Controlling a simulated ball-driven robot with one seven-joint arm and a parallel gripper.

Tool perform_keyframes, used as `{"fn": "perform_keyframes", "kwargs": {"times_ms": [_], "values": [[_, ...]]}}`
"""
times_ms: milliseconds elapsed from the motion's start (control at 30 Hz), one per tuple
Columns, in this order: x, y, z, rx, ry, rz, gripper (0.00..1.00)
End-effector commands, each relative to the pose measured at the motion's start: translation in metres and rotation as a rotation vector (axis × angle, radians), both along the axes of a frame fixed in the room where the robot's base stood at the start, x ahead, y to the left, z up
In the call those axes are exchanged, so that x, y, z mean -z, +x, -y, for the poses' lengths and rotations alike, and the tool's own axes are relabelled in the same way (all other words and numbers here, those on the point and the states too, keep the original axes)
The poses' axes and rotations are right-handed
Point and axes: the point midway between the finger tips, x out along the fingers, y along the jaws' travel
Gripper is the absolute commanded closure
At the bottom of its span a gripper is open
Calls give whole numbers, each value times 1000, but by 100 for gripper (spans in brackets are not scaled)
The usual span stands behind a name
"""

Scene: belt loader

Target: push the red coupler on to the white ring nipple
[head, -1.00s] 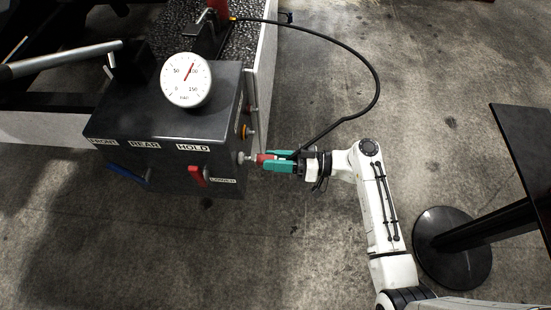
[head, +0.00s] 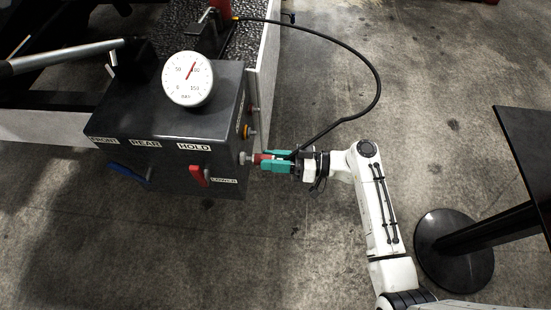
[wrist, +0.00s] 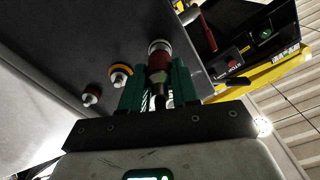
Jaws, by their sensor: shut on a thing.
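My gripper (head: 266,161), with teal fingers, is shut on the red coupler (head: 260,158) beside the right side of the dark valve box. The coupler points left in the head view, with the black hose behind it. The white ring nipple (head: 245,158) sticks out of the box side, in line with the coupler. In the wrist view the red coupler (wrist: 159,62) lies between the fingers, and the white ring (wrist: 158,46) shows right at its front end. They look to be touching, but I cannot tell how far the coupler is on. The fingers hide part of the coupler.
An orange ring nipple (head: 249,131) sits beside the white one; it also shows in the wrist view (wrist: 120,74), with a reddish ring nipple (wrist: 91,97) beyond. The black hose (head: 376,80) loops right. A black stand (head: 455,248) is at right. Floor below the gripper is clear.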

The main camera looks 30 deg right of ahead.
Motion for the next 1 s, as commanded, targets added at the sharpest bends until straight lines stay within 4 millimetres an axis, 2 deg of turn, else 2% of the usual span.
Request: {"fn": "perform_keyframes", "kwargs": {"times_ms": [867, 900, 1000], "values": [[0, 9, -13, -1, 0, 1, 100], [0, 9, -13, -1, 0, 1, 70], [0, 9, -13, -1, 0, 1, 60]]}}
